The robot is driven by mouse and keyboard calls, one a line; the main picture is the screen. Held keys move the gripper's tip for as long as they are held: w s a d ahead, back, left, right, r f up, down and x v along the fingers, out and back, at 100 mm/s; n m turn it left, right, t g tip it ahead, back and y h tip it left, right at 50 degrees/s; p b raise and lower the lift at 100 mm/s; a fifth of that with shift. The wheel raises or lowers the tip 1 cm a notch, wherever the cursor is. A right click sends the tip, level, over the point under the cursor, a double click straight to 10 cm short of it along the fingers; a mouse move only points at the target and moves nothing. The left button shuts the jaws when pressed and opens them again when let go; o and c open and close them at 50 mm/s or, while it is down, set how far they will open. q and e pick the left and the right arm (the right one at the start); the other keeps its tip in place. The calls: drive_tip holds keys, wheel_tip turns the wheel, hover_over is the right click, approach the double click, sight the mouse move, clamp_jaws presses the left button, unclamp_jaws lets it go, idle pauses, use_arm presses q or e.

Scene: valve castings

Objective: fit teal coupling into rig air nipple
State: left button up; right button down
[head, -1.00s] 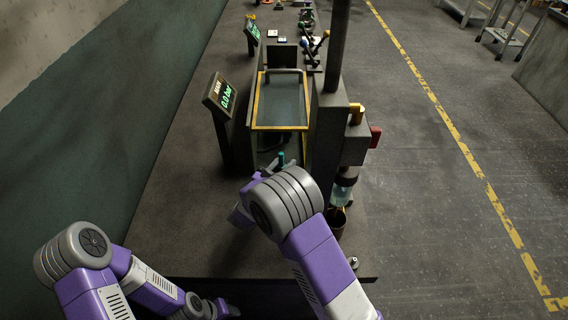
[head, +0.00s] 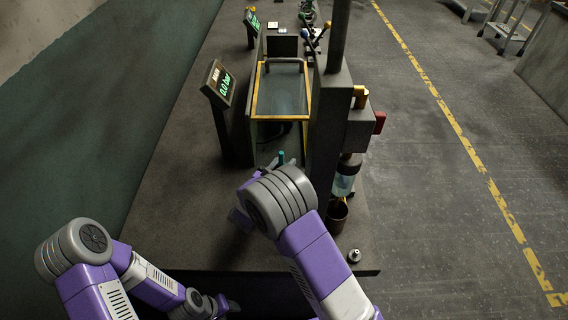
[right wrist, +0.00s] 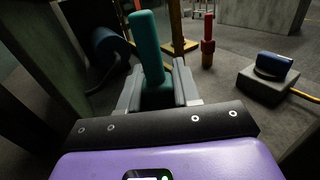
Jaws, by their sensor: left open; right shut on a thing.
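The teal coupling (right wrist: 147,48) is an upright, slightly tilted rod in the right wrist view. My right gripper (right wrist: 160,88) is shut on its lower part. In the head view only its teal tip (head: 281,157) shows, beyond my right wrist, at the near end of the rig. The right gripper's fingers are mostly hidden there by my own wrist. My left gripper (head: 222,304) is low at the bottom of the head view, near the bench's front edge, apart from the coupling; its fingers are hard to make out. I cannot pick out the rig air nipple for sure.
A yellow-rimmed clear guard (head: 282,92) stands beyond the gripper. A pressure display (head: 217,84) is to its left, a dark column (head: 335,60) to its right.

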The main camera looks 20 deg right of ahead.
drive_tip(key=shift+f, duration=0.15)
drive_tip(key=shift+f+b, duration=0.5)
drive_tip(key=shift+f, duration=0.15)
drive_tip(key=shift+f+b, duration=0.7)
drive_tip(key=shift+f, duration=0.2)
drive_tip(key=c, duration=0.7)
unclamp_jaws()
drive_tip(key=shift+s+a, duration=0.1)
drive_tip(key=p+v, duration=0.1)
drive_tip(key=v, duration=0.6)
drive_tip(key=shift+s+a, duration=0.1)
drive_tip(key=shift+a, duration=0.05)
